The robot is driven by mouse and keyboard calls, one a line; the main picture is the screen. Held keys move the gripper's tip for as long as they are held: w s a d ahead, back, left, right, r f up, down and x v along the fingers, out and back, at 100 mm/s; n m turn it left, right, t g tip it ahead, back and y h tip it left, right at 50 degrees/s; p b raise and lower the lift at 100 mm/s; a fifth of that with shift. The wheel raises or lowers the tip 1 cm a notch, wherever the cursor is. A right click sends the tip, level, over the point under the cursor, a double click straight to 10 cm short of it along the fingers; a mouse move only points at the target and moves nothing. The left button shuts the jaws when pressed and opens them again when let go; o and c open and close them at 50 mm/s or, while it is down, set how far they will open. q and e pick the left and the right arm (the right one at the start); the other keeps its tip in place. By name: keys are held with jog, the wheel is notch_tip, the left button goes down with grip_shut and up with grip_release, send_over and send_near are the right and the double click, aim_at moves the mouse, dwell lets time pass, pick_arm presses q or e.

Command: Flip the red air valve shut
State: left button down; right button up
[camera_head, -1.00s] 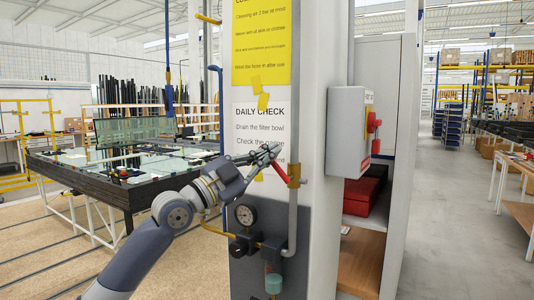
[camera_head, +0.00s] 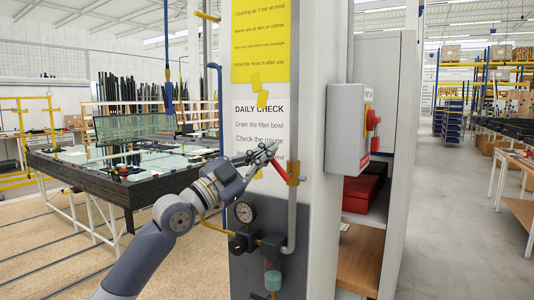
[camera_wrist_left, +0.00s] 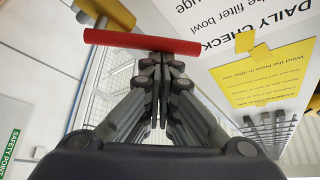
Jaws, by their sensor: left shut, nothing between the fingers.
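The red valve lever (camera_head: 280,171) slants from upper left down to the right, to the brass-coloured valve body (camera_head: 293,173) on the grey vertical pipe. My left gripper (camera_head: 271,148) is shut and empty, with its tips close to the upper, free end of the lever. In the left wrist view the red lever (camera_wrist_left: 142,41) lies across just beyond the shut fingertips (camera_wrist_left: 161,58). I cannot tell whether they touch it. Part of the yellowish valve body (camera_wrist_left: 108,12) shows at the upper left there. My right gripper is not in view.
A pressure gauge (camera_head: 244,212) and regulator parts sit on a dark panel below the valve. A grey box with a red knob (camera_head: 373,121) is on the column's right side. A white column with a yellow sign (camera_head: 264,40) stands behind the gripper. A glass-topped table (camera_head: 95,190) is at left.

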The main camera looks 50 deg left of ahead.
pick_arm(q)
jog(key=shift+a+f+n+y, duration=0.1)
jog(key=shift+a+n+y, duration=0.05)
jog(key=shift+n+y, duration=0.3)
jog(key=shift+s+a+f+n+t+y+p, duration=0.15)
jog(key=shift+a+f+n+y+p, duration=0.4)
jog(key=shift+n+y, duration=0.85)
jog(key=shift+s+a+f+n+t+y+p, duration=0.1)
jog(key=shift+a+f+n+y+p, duration=0.45)
jog(key=shift+n, duration=1.5)
jog(key=shift+s+a+f+n+t+y+p, duration=0.2)
jog(key=shift+f+n+y, duration=0.55)
jog(key=shift+n+y, duration=0.75)
